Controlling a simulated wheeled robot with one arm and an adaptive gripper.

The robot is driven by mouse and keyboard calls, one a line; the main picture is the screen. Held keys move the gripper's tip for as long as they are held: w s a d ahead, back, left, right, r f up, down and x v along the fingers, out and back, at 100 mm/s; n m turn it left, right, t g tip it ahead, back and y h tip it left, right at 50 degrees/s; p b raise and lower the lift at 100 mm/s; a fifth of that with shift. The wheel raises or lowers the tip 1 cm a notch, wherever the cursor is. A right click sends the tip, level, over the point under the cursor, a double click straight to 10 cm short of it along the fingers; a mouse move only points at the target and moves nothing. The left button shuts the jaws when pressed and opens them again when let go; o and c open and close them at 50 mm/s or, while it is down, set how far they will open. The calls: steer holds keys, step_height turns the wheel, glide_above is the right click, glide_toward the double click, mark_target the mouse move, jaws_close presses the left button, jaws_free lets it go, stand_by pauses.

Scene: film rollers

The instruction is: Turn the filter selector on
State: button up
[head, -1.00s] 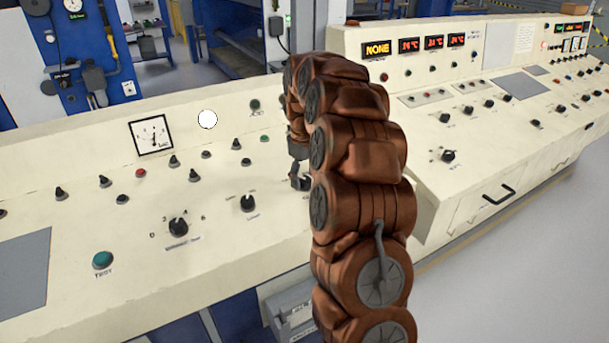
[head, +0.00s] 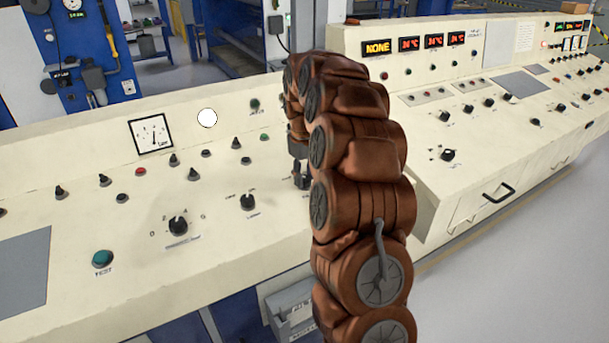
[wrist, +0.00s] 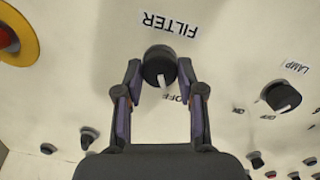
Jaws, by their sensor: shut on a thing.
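The filter selector (wrist: 159,66) is a dark round knob with a white pointer mark, under an upside-down FILTER label (wrist: 170,23) in the wrist view. Its mark points down in the picture, to the side of the partly covered OFF label (wrist: 174,98). My gripper (wrist: 160,68) has its two fingers on either side of the knob and is shut on it. In the head view my gripper (head: 300,176) is small and dark at the panel. My copper-coloured arm hides much of that area, including most of the knob.
A LAMP knob (wrist: 281,96) stands to the right in the wrist view, and a yellow-ringed red button (wrist: 12,38) at the upper left. In the head view, several knobs dot the cream console (head: 90,222). A display (head: 377,48) reads NONE.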

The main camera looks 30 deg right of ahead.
steer(key=shift+m, duration=0.3)
steer(key=m+b, duration=0.2)
steer(key=shift+f+m, duration=0.1)
steer(key=shift+m, duration=0.2)
steer(key=m+b, duration=0.1)
steer(key=m, duration=0.1)
steer(key=shift+m+y+b, duration=0.3)
steer(key=shift+b, duration=0.05)
steer(key=m+b, duration=0.2)
steer(key=m, duration=0.3)
steer(key=shift+d+m, duration=0.1)
steer(key=shift+m, duration=0.3)
steer(key=o, duration=1.1)
steer(key=shift+o, duration=0.2)
